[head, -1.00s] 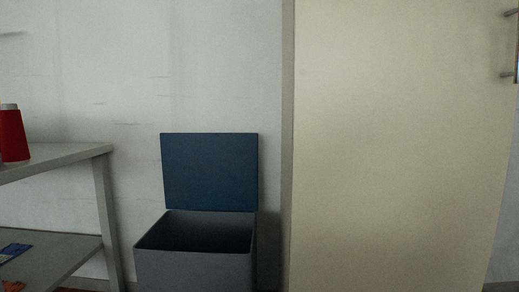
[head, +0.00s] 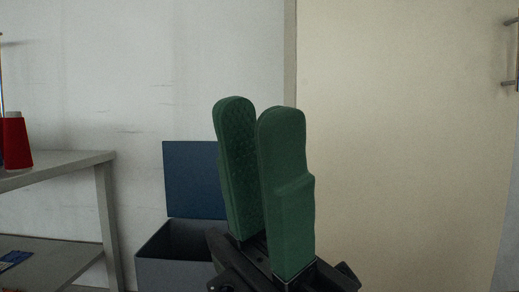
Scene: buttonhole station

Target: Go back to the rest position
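A grey bin (head: 165,272) with its blue lid (head: 190,180) raised stands against the wall. A shelf unit (head: 85,160) at the left carries a red spool (head: 16,145). A tall beige cabinet (head: 410,140) fills the right side.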

